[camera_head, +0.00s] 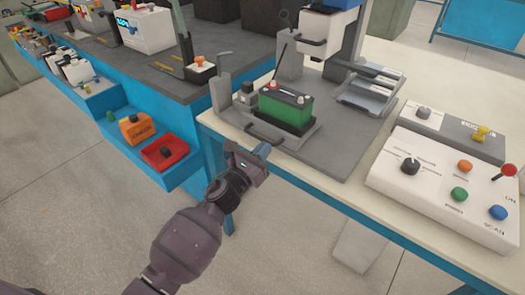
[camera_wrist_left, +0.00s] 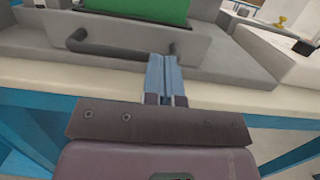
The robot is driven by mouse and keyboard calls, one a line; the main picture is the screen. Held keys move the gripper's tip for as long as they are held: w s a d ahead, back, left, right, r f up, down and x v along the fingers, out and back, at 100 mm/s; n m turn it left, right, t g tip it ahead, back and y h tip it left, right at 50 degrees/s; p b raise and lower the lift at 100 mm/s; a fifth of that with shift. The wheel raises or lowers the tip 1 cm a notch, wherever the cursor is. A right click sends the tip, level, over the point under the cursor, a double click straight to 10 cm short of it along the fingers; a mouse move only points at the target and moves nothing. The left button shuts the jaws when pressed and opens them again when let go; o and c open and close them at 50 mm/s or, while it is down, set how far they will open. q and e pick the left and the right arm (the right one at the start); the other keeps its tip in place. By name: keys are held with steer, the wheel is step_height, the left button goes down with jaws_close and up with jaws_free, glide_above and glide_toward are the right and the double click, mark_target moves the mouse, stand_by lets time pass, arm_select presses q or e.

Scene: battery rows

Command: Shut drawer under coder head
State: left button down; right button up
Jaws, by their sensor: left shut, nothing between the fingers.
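The coder head (camera_head: 312,49) is a pale block on a grey post at the back of the table. A grey drawer (camera_head: 300,141) stands out in front of it, carrying a green battery (camera_head: 287,110) with a black top and red cap. The drawer's front with its dark bar handle (camera_wrist_left: 120,46) fills the top left of the wrist view. My left gripper (camera_head: 263,150) is shut and empty, its blue fingers (camera_wrist_left: 161,75) together at the right end of the handle. I cannot tell whether they touch the handle or the drawer front. My right gripper is in neither view.
A white control panel (camera_head: 443,186) with coloured buttons and a red-knobbed lever stands at the right. A blue stepped bench (camera_head: 180,176) with batteries and boxes is at the left. The table's front edge lies under my gripper.

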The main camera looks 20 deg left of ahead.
mark_target(277, 137)
arm_select(q)
steer(key=w, duration=0.1)
steer(key=w+d+b, duration=0.1)
steer(key=w, duration=0.1)
steer(key=shift+w+d+f, duration=0.15)
steer(key=shift+w, duration=0.15)
steer(key=shift+w+d, duration=0.1)
steer(key=shift+w, duration=0.2)
